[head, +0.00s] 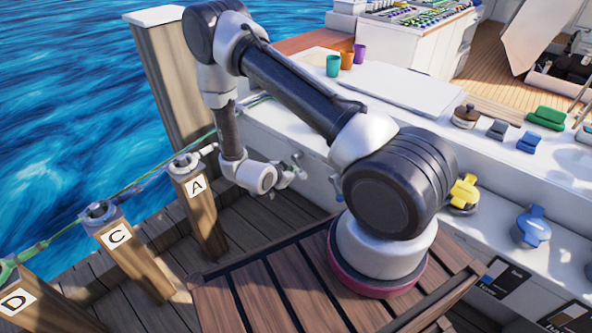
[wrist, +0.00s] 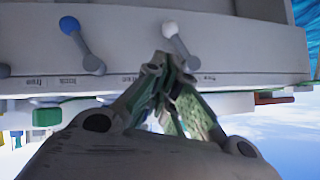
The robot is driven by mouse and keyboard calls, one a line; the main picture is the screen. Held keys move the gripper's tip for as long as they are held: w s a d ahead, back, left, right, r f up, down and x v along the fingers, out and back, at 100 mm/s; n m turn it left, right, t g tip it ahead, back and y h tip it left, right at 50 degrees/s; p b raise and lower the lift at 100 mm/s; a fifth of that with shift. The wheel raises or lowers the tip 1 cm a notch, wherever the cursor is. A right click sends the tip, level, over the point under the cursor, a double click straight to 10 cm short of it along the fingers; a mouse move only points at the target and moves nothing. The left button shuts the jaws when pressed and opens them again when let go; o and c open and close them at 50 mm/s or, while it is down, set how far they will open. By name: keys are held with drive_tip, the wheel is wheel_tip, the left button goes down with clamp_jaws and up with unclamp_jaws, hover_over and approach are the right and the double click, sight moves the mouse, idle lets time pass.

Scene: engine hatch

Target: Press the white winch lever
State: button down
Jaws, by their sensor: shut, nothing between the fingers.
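The white winch lever (wrist: 169,29) shows in the wrist view as a white ball knob on a grey arm, on the pale hull side. My gripper (wrist: 160,60) is shut and empty, its fingertips just below the knob in the picture and beside the grey arm. I cannot tell whether they touch it. In the head view my gripper (head: 293,175) hangs low beside the white hull. A small grey lever part (head: 298,157) shows just above it there, but its knob colour is unclear.
A blue-knobbed lever (wrist: 69,25) sits left of the white one in the wrist view. Wooden posts marked A (head: 197,186), C (head: 118,237) and D (head: 14,301) stand at the left with ropes. Cups (head: 346,60) and a yellow valve handle (head: 464,192) are on the boat.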

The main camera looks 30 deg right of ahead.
drive_tip(key=shift+w+d+r+t+h, duration=0.15)
drive_tip(key=shift+d+r+h, duration=0.1)
drive_tip(key=shift+r, duration=0.2)
drive_tip(key=shift+w+d+r+t+h, duration=0.1)
drive_tip(key=shift+d+r+t+h, duration=0.1)
drive_tip(key=shift+r, duration=0.2)
drive_tip(key=a+f+x, duration=0.1)
drive_tip(key=f+x, duration=0.1)
drive_tip(key=x, duration=1)
drive_tip(key=shift+f, duration=0.45)
